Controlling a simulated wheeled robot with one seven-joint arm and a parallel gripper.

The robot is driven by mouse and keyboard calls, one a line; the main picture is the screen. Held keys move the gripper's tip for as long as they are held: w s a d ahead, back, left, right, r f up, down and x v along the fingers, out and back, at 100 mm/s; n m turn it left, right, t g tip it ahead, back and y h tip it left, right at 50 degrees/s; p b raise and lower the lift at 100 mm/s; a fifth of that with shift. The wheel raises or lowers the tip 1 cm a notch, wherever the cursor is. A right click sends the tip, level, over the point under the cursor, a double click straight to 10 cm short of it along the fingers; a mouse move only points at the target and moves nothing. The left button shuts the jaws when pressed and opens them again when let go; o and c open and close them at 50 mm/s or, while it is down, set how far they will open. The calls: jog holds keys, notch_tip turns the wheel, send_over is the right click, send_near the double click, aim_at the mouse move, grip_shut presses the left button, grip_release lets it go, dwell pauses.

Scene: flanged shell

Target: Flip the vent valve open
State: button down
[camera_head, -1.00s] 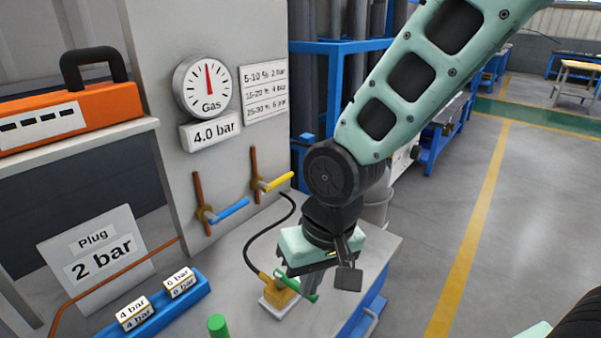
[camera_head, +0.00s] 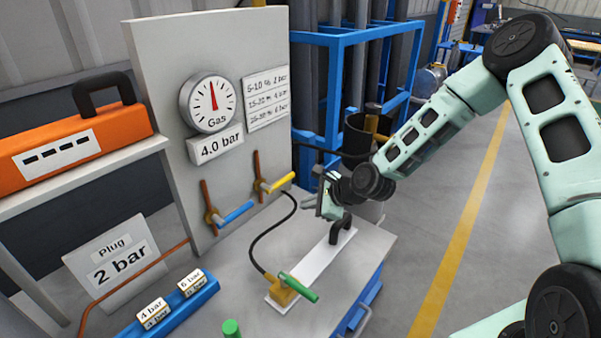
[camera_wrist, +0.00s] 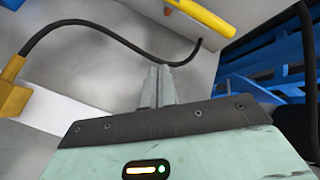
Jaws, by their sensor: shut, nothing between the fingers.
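No valve carries a readable vent label. A green lever (camera_head: 299,287) sits on a brass block (camera_head: 284,292) and points toward the lower right, near the bench's front. On the upright panel, a blue-handled valve (camera_head: 232,215) and a yellow-handled valve (camera_head: 276,183) both stick out to the right. The yellow handle (camera_wrist: 203,14) also shows at the top of the wrist view, and the brass block (camera_wrist: 12,98) at its left edge. My gripper (camera_head: 328,206) is shut and empty, beyond the green lever and right of the yellow handle. Its closed fingertips (camera_wrist: 160,70) touch no lever.
A white plate (camera_head: 312,262) with a black handle (camera_head: 341,228) lies on the bench below my gripper. A black hose (camera_head: 255,240) curves to the brass block. A gas gauge (camera_head: 208,103) hangs above a 4.0 bar sign. Blue racks stand behind.

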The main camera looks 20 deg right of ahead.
jog(key=w+d+m+t+h+p, duration=0.1)
jog(key=w+d+m+t, duration=0.2)
jog(key=d+m, duration=0.3)
jog(key=shift+w+d+m, duration=0.25)
jog(key=shift+w+m, duration=0.25)
jog(key=shift+w, duration=0.15)
jog(key=p+x, duration=0.3)
jog(key=x, duration=0.7)
jog(key=shift+w+a+p, duration=0.1)
jog(key=shift+a+p, duration=0.05)
jog(key=shift+p, duration=0.25)
jog(key=r+p, duration=0.2)
jog(key=r, duration=0.1)
jog(key=shift+a, duration=0.25)
jog(key=shift+a+r+p, duration=0.2)
jog(key=shift+r+p, duration=0.1)
jog(key=shift+r, duration=0.2)
jog(key=shift+w+b, duration=0.15)
jog(key=shift+b, duration=0.2)
